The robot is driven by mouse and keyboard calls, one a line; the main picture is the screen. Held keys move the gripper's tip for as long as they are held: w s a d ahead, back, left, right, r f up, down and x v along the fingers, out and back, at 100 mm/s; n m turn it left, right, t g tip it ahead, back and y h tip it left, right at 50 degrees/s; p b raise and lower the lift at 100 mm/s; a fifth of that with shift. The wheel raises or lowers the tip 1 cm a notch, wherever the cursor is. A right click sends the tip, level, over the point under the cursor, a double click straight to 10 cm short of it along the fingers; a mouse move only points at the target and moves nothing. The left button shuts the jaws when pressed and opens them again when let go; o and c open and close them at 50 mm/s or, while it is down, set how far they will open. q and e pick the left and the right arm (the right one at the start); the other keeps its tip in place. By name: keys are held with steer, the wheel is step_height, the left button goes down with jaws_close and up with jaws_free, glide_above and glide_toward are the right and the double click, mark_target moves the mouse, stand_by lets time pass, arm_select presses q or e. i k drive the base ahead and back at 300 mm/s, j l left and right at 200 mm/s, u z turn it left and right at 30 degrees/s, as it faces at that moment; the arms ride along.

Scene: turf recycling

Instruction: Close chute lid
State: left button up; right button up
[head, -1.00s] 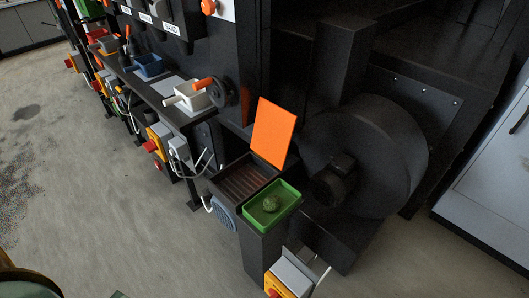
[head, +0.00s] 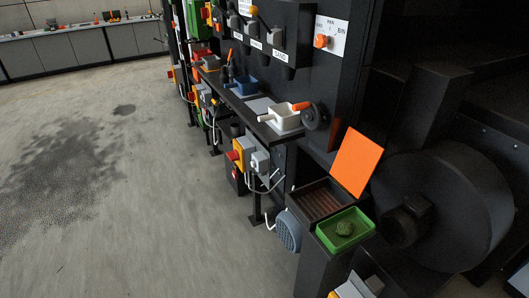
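The orange chute lid (head: 357,163) stands raised, tilted up at the back of the dark chute opening. The chute (head: 318,201) is an open black box with a brownish slatted inside. A green tray (head: 345,246) with a dark green lump (head: 345,228) in it sits at the chute's front right, beside the opening. Neither of my grippers is in the head view.
A large black round housing (head: 460,205) stands right of the lid. A blue-grey motor (head: 288,231) sits below the chute. The floor at left is clear.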

mark_target(357, 158)
steer(key=l+u, duration=0.25)
steer(key=u, duration=0.2)
steer(key=l+u, duration=0.3)
steer(key=u, duration=0.2)
steer(key=l+u, duration=0.25)
steer(key=u, duration=0.2)
steer(key=k+l+u, duration=0.15)
steer(key=u, duration=0.3)
steer(key=k+l, duration=0.3)
steer(key=l, duration=0.2)
steer(key=k+l, duration=0.25)
steer(key=l, duration=0.25)
steer(key=k+l, duration=0.3)
steer(key=l, duration=0.15)
steer(key=k+l, duration=0.3)
steer(key=l, duration=0.2)
steer(key=k+l, duration=0.25)
steer(key=l, duration=0.25)
steer(key=k+l, duration=0.3)
steer(key=l, duration=0.2)
steer(key=k+l, duration=0.3)
steer(key=l, duration=0.15)
steer(key=k+l, duration=0.3)
steer(key=l, duration=0.2)
